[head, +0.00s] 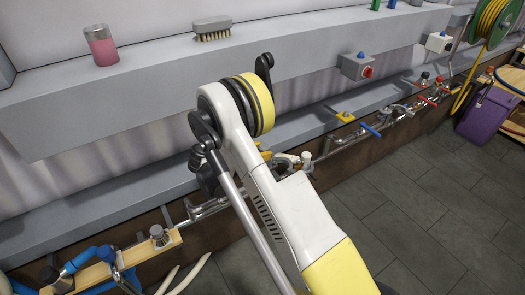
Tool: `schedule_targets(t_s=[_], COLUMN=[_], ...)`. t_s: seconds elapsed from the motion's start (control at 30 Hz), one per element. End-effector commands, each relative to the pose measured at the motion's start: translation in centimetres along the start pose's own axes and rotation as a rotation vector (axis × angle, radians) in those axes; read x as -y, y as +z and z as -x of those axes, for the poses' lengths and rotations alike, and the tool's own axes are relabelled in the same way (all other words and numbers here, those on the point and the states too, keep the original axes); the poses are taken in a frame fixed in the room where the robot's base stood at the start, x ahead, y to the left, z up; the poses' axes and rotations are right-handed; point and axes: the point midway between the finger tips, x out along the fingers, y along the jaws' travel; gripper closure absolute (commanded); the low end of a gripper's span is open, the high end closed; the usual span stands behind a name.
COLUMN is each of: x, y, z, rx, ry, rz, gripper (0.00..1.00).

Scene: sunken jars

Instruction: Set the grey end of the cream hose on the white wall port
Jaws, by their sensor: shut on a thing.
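Two cream hose lengths (187,275) show at the bottom edge, left of my arm, and run out of the picture. I cannot make out the hose's grey end. A small whitish fitting (306,157) sits on the wall pipe just right of my arm; I cannot tell whether it is the white wall port. My white and yellow arm fills the middle and covers part of the wall and pipe. My gripper cannot be made out here, and what it holds is hidden.
A grey ledge (130,98) along the wall carries a pink jar (101,46) and a brush (212,29). A wooden board (118,262) is at lower left. A purple bin (487,113) stands right; the tiled floor (430,200) is clear.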

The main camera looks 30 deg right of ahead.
Motion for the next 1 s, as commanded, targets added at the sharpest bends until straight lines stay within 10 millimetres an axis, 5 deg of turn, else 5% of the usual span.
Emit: schedule_targets(t_s=[0.3, 0.33, 0.4, 0.77, 1.0], x=[0.0, 0.0, 0.0, 0.0, 0.1], y=[0.4, 0.4, 0.4, 0.5, 0.4], z=[-0.2, -0.2, -0.2, 0.3, 4.8], rx=[-0.001, -0.001, -0.001, 0.000, 0.000], ry=[0.000, 0.000, 0.000, -0.001, -0.004], rz=[0.000, 0.000, 0.000, 0.001, 0.002], gripper=[1.00, 0.58, 0.41, 0.41, 0.41])
